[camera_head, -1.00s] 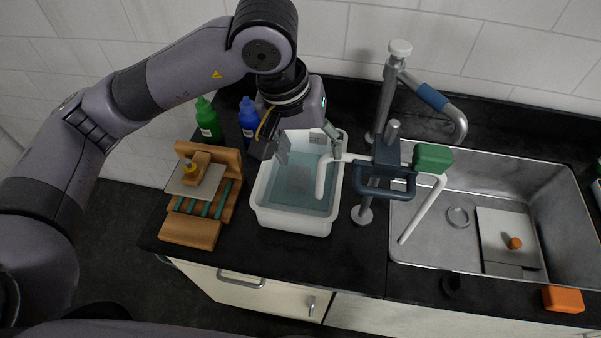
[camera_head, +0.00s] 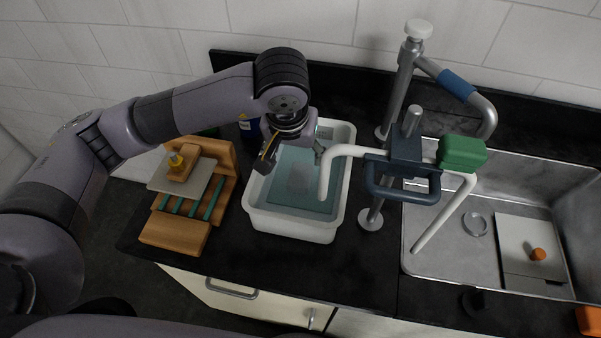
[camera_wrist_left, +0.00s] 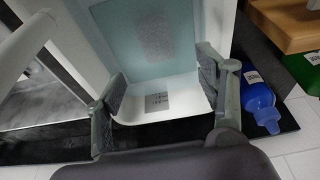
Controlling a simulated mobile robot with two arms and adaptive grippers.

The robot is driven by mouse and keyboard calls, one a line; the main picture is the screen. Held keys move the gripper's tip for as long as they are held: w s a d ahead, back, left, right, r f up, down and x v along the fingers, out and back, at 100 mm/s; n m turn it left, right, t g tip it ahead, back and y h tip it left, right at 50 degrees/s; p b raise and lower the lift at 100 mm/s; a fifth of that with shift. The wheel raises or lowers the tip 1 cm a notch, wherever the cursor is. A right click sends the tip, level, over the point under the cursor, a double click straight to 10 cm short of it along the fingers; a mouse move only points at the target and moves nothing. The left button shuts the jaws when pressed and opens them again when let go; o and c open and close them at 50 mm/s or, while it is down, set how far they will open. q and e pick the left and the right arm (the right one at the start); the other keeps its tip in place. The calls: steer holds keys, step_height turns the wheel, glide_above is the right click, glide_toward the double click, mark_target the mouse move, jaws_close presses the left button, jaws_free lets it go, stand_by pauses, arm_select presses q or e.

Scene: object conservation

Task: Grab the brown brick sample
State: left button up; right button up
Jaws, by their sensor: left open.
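A white plastic tub (camera_head: 290,228) with pale blue-green water (camera_head: 270,190) stands on the black counter. A flat grey speckled rectangle (camera_head: 301,178) shows in the water; the left wrist view also shows it (camera_wrist_left: 153,33). I cannot tell whether it is the brick sample; no clearly brown brick stands out. My left gripper (camera_head: 292,158) is over the back of the tub, pointing down, its fingers spread and empty. In the left wrist view the fingers (camera_wrist_left: 160,85) are either side of a small grey patterned patch (camera_wrist_left: 157,101) at the tub's end. My right gripper is not in view.
A wooden rack (camera_head: 173,233) with green rods and a grey plate stands left of the tub. A tall faucet with a white pipe (camera_head: 325,178) and green block (camera_head: 462,152) rises on the right, close to my gripper. A blue bottle (camera_wrist_left: 260,100) is behind the tub.

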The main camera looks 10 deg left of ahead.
arm_select(q)
steer(key=p, duration=0.1)
glide_above(300, 174)
steer(key=s, duration=0.1)
steer(key=f, duration=0.4)
steer(key=shift+s+a+f, duration=0.15)
steer(key=shift+s+f, duration=0.05)
steer(key=shift+f, duration=0.05)
steer(key=shift+f+p, duration=0.45)
steer(key=shift+f, duration=0.1)
steer(key=x, duration=0.1)
steer(key=p+x, duration=0.1)
steer(key=x, duration=0.1)
steer(key=shift+d+f, duration=0.25)
steer(key=shift+w+f, duration=0.15)
steer(key=shift+f, duration=0.25)
steer(key=c, duration=1.3)
steer(key=shift+c, duration=0.5)
steer(key=shift+r, duration=0.15)
